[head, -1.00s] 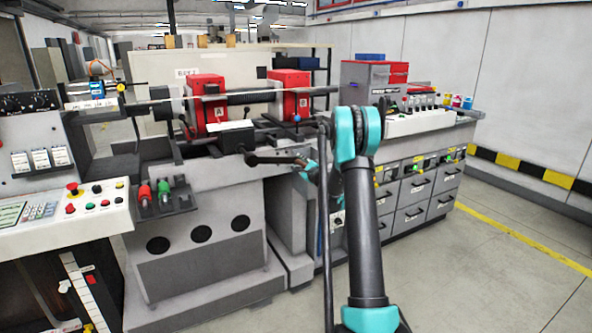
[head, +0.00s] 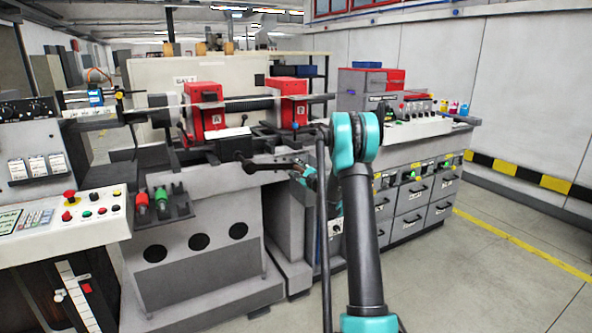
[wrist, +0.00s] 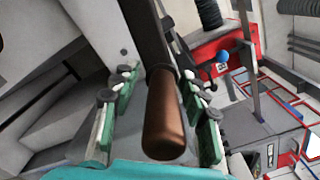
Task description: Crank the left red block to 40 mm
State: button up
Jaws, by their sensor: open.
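The left red block (head: 207,118), marked A, sits on the machine's horizontal guide bars. A second red block (head: 289,106) stands to its right. A dark crank (head: 272,162) sticks out at the machine's front below the blocks. My gripper (head: 309,175) is beside the crank in the head view, partly hidden by my arm. In the wrist view my gripper (wrist: 159,75) is open, its green-and-white fingers on both sides of a brown cylindrical handle (wrist: 165,118). Gaps seem to show beside the handle; I cannot tell contact. The block's millimetre reading is not legible.
A control panel (head: 70,215) with buttons stands at the left. Red and green handled tools (head: 152,199) sit in a front holder. Drawer cabinets (head: 415,195) stand to the right. Open floor (head: 480,280) lies at the front right.

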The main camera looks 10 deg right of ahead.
jog(key=v, duration=1.1)
jog(key=shift+s, duration=0.3)
jog(key=shift+d, duration=0.15)
jog(key=s+a+f+n+g, duration=0.1)
jog(key=s+a+n+g, duration=0.3)
jog(key=s+a+n, duration=0.5)
jog(key=s+a+f+n+g, duration=0.1)
jog(key=s+a+n+g, duration=0.3)
jog(key=s, duration=0.9)
jog(key=s+d+f+n+g+h, duration=0.1)
jog(key=s+d+f+n+h, duration=0.1)
jog(key=s, duration=0.7)
jog(key=s+d+f+n+g+h, duration=0.1)
jog(key=s+f+n, duration=0.3)
jog(key=s, duration=0.5)
jog(key=s+d+f+n+g+h, duration=0.2)
jog(key=s+d+f+n+g, duration=0.1)
jog(key=s, duration=0.6)
jog(key=shift+d+f+h, duration=0.3)
jog(key=shift+f, duration=0.3)
jog(key=shift+w, duration=0.1)
jog(key=shift+c, duration=0.3)
